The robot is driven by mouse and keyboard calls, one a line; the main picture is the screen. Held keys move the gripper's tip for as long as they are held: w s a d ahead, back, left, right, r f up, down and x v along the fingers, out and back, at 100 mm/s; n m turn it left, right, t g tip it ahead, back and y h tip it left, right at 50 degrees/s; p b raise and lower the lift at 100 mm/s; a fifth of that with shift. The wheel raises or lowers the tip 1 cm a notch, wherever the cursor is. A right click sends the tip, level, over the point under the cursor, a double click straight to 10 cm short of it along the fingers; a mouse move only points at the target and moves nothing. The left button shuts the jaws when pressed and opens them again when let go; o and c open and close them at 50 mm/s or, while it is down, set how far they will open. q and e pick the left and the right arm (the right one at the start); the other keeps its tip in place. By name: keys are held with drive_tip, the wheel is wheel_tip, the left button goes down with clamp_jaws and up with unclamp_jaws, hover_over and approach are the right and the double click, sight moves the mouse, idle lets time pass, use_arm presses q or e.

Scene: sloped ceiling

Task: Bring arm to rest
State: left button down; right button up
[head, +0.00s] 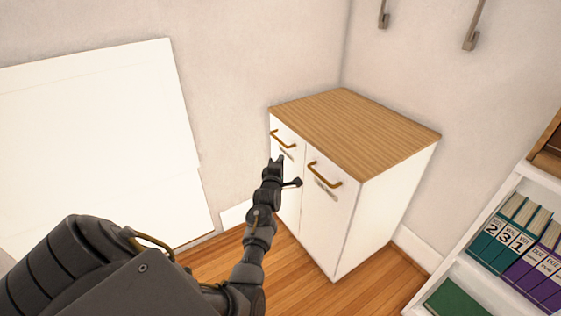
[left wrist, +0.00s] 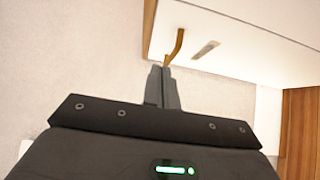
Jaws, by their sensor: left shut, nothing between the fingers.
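My left gripper (head: 278,160) is shut and empty, raised in front of the white cabinet's left door in the head view. My left arm reaches in from the lower left, with the forearm pointing up toward the cabinet. In the left wrist view the two dark fingers (left wrist: 163,85) are together, and a brass handle (left wrist: 174,47) shows just beyond their tips. I cannot tell whether they touch it. My right gripper is in neither view.
The white cabinet (head: 378,215) with a wooden top (head: 350,125) has both doors closed. A bookshelf (head: 480,285) with binders stands at the right. A white panel (head: 100,130) is at the left wall. Metal hooks (head: 471,38) hang above. The wooden top is bare.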

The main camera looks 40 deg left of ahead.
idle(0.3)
